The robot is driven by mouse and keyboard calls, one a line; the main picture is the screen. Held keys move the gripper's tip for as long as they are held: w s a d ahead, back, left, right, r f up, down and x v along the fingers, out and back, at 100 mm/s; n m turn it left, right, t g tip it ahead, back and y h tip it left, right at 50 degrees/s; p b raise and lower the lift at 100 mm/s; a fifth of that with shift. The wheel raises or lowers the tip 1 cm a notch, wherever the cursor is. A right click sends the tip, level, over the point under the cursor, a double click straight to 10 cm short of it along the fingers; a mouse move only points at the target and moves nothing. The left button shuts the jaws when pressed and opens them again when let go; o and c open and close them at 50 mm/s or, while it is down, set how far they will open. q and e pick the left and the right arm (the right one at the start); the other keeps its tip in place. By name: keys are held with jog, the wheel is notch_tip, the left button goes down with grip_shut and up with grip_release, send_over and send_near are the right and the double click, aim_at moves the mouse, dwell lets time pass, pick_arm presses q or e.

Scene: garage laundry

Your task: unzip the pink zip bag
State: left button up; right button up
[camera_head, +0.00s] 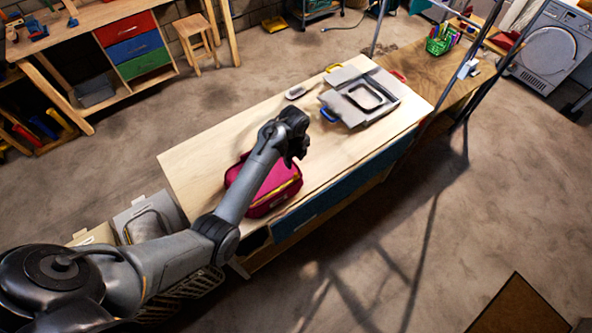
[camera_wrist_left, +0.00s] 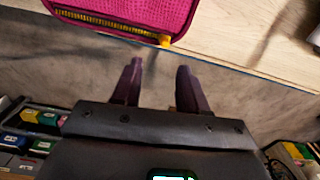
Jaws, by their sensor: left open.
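The pink zip bag (camera_head: 283,190) lies on the near-left part of the wooden worktop, close to its front edge. My left arm crosses in front of it and hides part of it. In the left wrist view the bag (camera_wrist_left: 125,17) shows at the top, with a yellow zip (camera_wrist_left: 95,19) along its side and a yellow pull (camera_wrist_left: 164,40) at the zip's right end. My left gripper (camera_head: 293,154) is above the worktop by the bag. In the wrist view its two fingers (camera_wrist_left: 159,68) are apart and empty, short of the pull. My right gripper is out of view.
A grey flat case (camera_head: 392,82) and a small light object (camera_head: 295,92) lie farther back on the worktop (camera_head: 220,150). A green basket (camera_head: 440,42) stands on a farther table. The worktop's left part is clear. Grey bins (camera_head: 150,212) stand beside it.

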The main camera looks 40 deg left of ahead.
aim_at(296, 173)
pick_arm(q)
jog(key=shift+m, duration=0.5)
jog(key=f, duration=0.7)
jog(key=w+f, duration=0.1)
jog(key=f, duration=0.2)
jog(key=shift+f, duration=0.15)
grip_shut()
